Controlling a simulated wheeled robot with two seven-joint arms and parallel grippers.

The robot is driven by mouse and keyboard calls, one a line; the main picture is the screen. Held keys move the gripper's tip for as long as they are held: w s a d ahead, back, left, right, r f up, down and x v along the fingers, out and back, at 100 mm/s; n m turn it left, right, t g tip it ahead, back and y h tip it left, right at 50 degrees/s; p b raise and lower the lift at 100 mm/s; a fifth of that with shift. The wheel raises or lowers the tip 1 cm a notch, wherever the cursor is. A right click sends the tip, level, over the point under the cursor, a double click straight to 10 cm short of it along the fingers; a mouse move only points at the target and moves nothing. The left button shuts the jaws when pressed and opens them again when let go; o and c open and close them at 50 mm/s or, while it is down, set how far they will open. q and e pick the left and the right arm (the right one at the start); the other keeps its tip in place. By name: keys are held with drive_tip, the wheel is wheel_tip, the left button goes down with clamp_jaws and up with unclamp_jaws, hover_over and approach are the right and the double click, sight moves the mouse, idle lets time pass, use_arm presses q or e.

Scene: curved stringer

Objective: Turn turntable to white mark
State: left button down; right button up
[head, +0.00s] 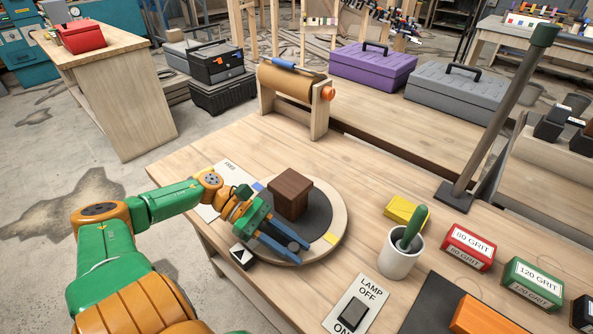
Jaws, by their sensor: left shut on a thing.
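The turntable (334,222) is a round pale wooden disc with a dark grey centre, on the workbench in the head view. A brown wooden block (290,194) sits on it. Its rim has a yellow mark (331,239) at the front right and a blue mark (257,187) at the back left. I see no white mark on the visible rim. A small black piece with a white face (242,257) is beside the rim at the front left. My left gripper (294,247) reaches over the turntable's front, its blue fingers shut on part of it; the contact is partly hidden. My right gripper is out of view.
Right of the turntable are a yellow block (406,212), a white cup with a green handle (400,255), a lamp switch plate (353,309), and red (468,247) and green (533,284) grit boxes. A grey post (497,120) stands behind. A paper roll (292,82) is at the back.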

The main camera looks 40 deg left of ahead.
sight(264, 228)
use_arm(q)
drive_tip(key=shift+s+f, duration=0.2)
drive_tip(key=shift+f, duration=0.05)
drive_tip(key=c, duration=0.9)
unclamp_jaws()
drive_tip(key=shift+o, duration=1.4)
drive_tip(key=shift+w+d+r, duration=0.1)
drive_tip(key=shift+r, duration=0.05)
drive_tip(key=v, duration=0.6)
drive_tip(key=shift+a+r+b, duration=0.15)
drive_tip(key=shift+a+b, duration=0.2)
drive_tip(key=shift+a, duration=0.05)
drive_tip(key=shift+a+r, duration=0.1)
drive_tip(key=shift+a, duration=0.05)
